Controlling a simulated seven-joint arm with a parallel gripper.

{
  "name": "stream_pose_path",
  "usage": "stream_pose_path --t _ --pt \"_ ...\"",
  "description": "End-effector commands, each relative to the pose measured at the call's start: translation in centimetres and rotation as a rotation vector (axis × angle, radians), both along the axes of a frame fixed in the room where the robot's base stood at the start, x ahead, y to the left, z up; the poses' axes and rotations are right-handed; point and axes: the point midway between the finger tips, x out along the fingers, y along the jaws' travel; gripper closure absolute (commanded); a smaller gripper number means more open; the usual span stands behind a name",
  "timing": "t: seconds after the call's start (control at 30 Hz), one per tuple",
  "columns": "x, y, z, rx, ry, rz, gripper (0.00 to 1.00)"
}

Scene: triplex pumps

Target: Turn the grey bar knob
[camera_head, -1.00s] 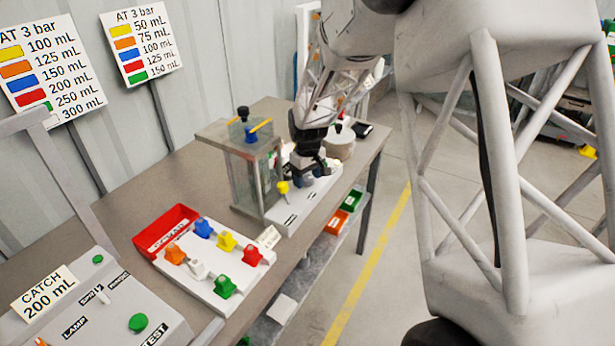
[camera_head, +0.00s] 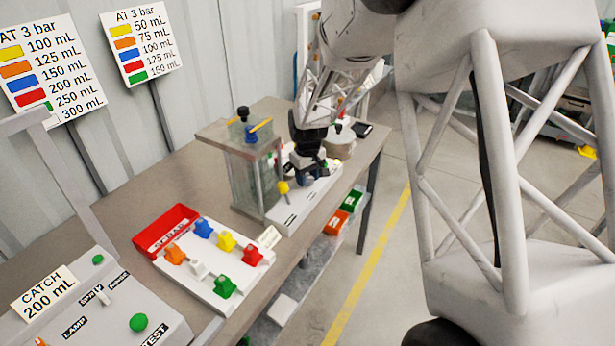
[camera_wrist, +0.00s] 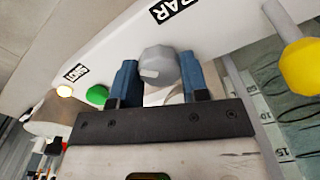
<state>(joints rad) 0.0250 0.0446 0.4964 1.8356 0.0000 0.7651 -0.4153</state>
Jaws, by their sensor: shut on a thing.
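The grey bar knob (camera_wrist: 159,64) sits on a white panel (camera_wrist: 215,28) in the wrist view. It is faceted, with a pale mark on its face. My gripper (camera_wrist: 158,70) has one blue finger on each side of the knob and is shut on it. In the head view my gripper (camera_head: 309,178) is low over the white panel at the far end of the bench, beside the clear tank. The knob itself is hidden there by the gripper. A black label ending in "BAR" (camera_wrist: 174,10) is on the panel beyond the knob.
A yellow knob (camera_wrist: 300,66) stands to the right of my gripper in the wrist view. A green button (camera_wrist: 97,95) is close to the left finger. The clear tank (camera_head: 250,185) stands beside my arm. A board of coloured valves (camera_head: 213,277) and a red bin (camera_head: 166,228) are nearer.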

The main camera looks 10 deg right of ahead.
Motion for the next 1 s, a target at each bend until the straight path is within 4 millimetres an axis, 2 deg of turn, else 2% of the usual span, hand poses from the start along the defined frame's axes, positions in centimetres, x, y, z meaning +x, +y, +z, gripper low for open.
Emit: stream_pose_path --t 0.7,1.0 --pt "0.06 -0.03 0.06 0.000 -0.001 -0.496 0.82" --pt "0.05 -0.03 0.05 0.000 -0.001 -0.622 0.82"
